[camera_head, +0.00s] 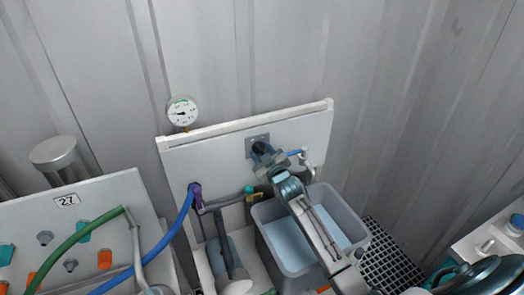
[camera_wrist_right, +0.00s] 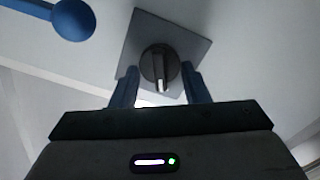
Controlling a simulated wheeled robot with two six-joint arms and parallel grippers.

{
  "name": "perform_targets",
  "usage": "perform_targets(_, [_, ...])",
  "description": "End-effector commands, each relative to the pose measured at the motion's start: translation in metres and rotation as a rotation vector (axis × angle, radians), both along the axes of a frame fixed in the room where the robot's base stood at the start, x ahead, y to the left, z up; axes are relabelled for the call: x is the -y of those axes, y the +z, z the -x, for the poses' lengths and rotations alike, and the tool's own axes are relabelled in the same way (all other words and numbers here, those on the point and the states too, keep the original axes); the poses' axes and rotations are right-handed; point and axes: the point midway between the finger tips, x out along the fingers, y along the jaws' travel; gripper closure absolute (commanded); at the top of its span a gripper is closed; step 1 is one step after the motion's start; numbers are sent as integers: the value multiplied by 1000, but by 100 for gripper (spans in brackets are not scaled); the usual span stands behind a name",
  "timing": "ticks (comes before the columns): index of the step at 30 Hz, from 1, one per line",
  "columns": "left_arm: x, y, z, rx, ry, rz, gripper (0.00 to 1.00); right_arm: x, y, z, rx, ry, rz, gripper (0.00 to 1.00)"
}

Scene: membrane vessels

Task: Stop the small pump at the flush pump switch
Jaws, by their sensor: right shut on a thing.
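The flush pump switch is a black rotary knob (camera_wrist_right: 159,66) with a pale pointer mark, on a square grey plate (camera_wrist_right: 176,34). In the head view the plate (camera_head: 252,141) sits on the upright white panel, and my gripper partly covers the knob. My right gripper (camera_head: 262,153) is at the switch, its blue fingers on either side of the knob in the wrist view (camera_wrist_right: 160,82), shut on it. The pale pointer mark points down in the wrist view. A grey cylindrical body (camera_head: 222,258), perhaps the small pump, lies below the panel. My left gripper is out of view.
A grey tub (camera_head: 268,236) of bluish liquid stands below my right arm. A gauge (camera_head: 182,111) stands above the panel (camera_head: 185,160). Blue (camera_head: 172,236) and green (camera_head: 80,236) hoses run at left. A dark grating (camera_head: 390,264) lies right of the tub.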

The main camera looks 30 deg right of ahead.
Motion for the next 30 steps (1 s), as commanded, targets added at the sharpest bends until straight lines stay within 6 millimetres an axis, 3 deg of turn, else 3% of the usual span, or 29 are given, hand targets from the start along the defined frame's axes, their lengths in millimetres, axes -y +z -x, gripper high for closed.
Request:
perform_targets(20, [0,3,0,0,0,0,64,0,1,0,-1,0,62,81])
perform_targets(21, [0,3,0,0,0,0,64,0,1,0,-1,0,62,52])
perform_targets(23, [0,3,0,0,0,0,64,0,1,0,-1,0,62,41])
perform_targets(30, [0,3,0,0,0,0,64,0,0,0,-3,0,61,38])
